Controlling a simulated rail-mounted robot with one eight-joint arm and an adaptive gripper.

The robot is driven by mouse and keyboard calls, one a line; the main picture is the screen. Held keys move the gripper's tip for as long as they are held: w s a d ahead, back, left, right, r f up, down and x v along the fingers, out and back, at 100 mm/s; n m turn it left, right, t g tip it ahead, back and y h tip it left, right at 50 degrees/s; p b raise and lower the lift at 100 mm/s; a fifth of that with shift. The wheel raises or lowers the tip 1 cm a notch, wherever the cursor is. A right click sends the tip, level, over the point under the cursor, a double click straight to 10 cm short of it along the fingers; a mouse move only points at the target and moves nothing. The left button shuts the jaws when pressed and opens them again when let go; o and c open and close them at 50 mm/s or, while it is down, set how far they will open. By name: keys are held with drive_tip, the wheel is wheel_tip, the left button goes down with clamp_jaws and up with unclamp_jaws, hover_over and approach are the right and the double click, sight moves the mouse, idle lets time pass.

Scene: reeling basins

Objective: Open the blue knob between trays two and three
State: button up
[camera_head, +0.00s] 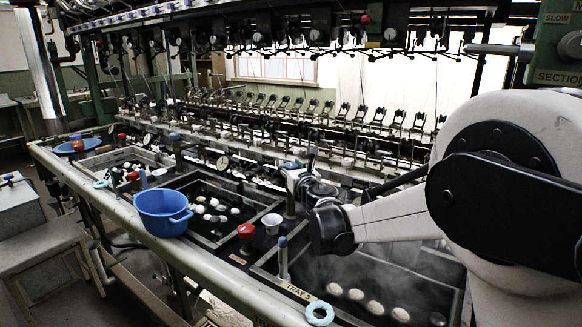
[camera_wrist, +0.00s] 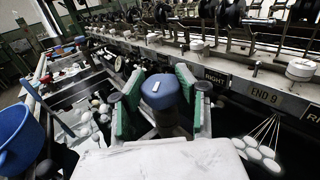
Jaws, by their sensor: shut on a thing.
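In the wrist view, the blue knob (camera_wrist: 164,92) has a pale mark on its top and stands between the green pads of my gripper (camera_wrist: 157,79), which is shut on it. In the head view, my gripper (camera_head: 293,172) is over the divider between two dark basins, and the held knob is hidden there. The front basin, tray three (camera_head: 262,268), has a TRAY 3 label at its near edge and holds several pale cocoons under steam. The basin behind it, tray two (camera_head: 268,207), holds a cluster of cocoons.
A blue bucket (camera_head: 163,210) sits on the near rail. A red knob (camera_head: 246,231), a white cup (camera_head: 272,222) and a blue-topped post (camera_head: 283,258) stand near the divider. A pale blue ring (camera_head: 320,313) lies on the front rail. Reeling machinery runs along the back.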

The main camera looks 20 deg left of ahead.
drive_tip(key=shift+n+g+y, duration=0.3)
drive_tip(key=shift+y, duration=0.1)
drive_tip(key=o, duration=1.2)
drive_tip(key=shift+o, duration=0.2)
drive_tip(key=v, duration=1.2)
drive_tip(key=shift+d, duration=0.15)
